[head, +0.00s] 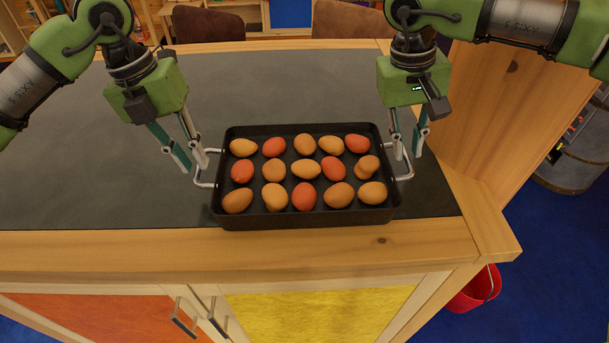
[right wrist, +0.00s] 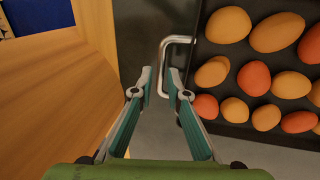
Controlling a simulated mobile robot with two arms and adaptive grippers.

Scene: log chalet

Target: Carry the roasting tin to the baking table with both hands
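The black roasting tin (head: 305,217) rests on the dark top of a wooden counter, near its front edge. It holds several brown and orange eggs (head: 305,169) in rows and has a metal handle at each end. My left gripper (head: 192,162) is open at the left handle (head: 199,178), fingers pointing down. My right gripper (head: 408,150) is open at the right handle (head: 407,167). In the right wrist view the fingers (right wrist: 160,92) stand apart, with the handle (right wrist: 163,62) just ahead of and between their tips. I cannot tell whether either gripper touches its handle.
The counter top (head: 90,190) is clear left of and behind the tin. Chairs (head: 208,25) stand behind it. A wooden panel (head: 510,110) rises at the right. A red bucket (head: 475,290) is on the blue floor at the lower right. I cannot identify a baking table.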

